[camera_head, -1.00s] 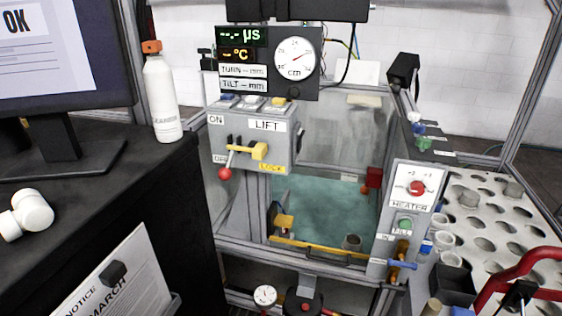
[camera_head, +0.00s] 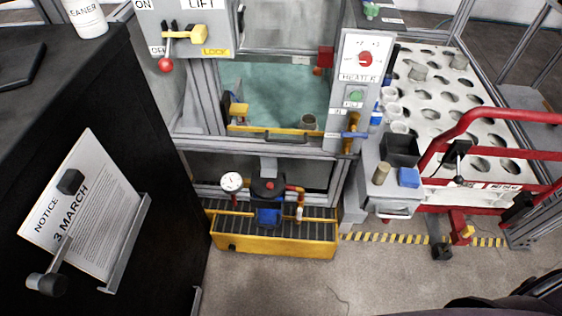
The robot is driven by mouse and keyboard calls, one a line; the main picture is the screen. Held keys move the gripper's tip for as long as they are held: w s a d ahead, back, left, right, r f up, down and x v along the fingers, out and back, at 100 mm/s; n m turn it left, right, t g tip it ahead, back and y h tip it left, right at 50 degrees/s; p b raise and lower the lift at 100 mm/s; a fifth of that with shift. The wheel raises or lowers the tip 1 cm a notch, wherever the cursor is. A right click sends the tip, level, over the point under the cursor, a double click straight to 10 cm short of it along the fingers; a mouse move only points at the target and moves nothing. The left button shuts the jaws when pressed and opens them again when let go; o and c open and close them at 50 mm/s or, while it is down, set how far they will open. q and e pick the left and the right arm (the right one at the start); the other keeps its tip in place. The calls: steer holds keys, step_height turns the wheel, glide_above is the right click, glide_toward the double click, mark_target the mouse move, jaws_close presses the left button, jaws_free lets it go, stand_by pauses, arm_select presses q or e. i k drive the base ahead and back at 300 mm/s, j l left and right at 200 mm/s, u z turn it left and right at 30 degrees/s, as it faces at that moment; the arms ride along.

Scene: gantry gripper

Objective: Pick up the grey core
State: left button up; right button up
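A tan-grey cylinder (camera_head: 381,172) stands on the small grey shelf in front of the rack. I cannot tell from the picture which one the task means. Neither of my grippers shows in the view.
The red-railed cart (camera_head: 490,112) carries the rack. A black bin (camera_head: 400,150) and a blue block (camera_head: 409,177) are on the grey shelf (camera_head: 392,200). A yellow-edged drip tray (camera_head: 275,243) lies below the tank. A black cabinet (camera_head: 150,130) stands at left. Floor in front is clear.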

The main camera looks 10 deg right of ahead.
mark_target(383, 170)
steer(key=z, duration=1.25)
